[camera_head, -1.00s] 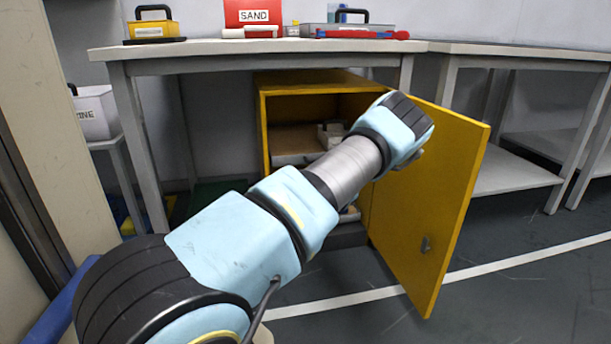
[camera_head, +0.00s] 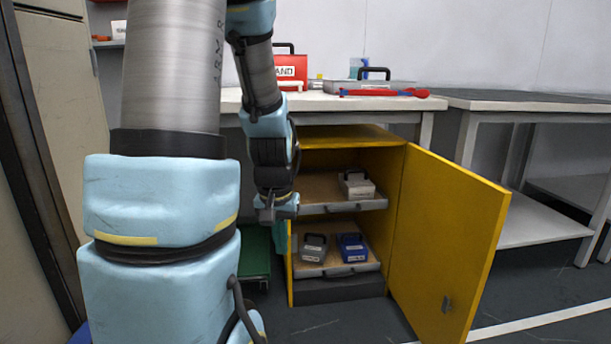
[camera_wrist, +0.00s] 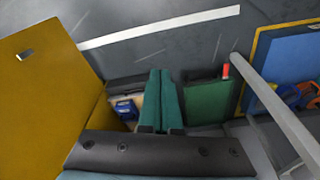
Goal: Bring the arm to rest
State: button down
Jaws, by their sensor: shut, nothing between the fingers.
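My arm stands folded upright in the left half of the head view, with its forearm hanging down in front of the bench. My gripper (camera_head: 279,238) points down at the left edge of the open yellow cabinet (camera_head: 352,134). Its teal fingers are partly lost against the dark green box behind. In the wrist view the two teal fingers (camera_wrist: 163,75) lie side by side, shut and empty. The cabinet door (camera_head: 448,240) stands wide open to the right, apart from the gripper; it also shows in the wrist view (camera_wrist: 45,85).
A pale case (camera_head: 357,184) sits on the upper shelf. A grey case (camera_head: 314,247) and a blue case (camera_head: 352,247) sit on the lower one. A green box (camera_head: 255,258) stands left of the cabinet. The bench (camera_head: 400,103) is above; floor at front is clear.

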jog(key=s+a+r+n+p, duration=0.1)
jog(key=s+a+r+p, duration=0.1)
jog(key=s+r, duration=0.3)
notch_tip(320, 180, up, 35)
jog(key=p, duration=3.6)
jog(key=shift+s+d+r, duration=0.2)
jog(key=shift+s+d, duration=0.05)
jog(key=shift+s, duration=0.05)
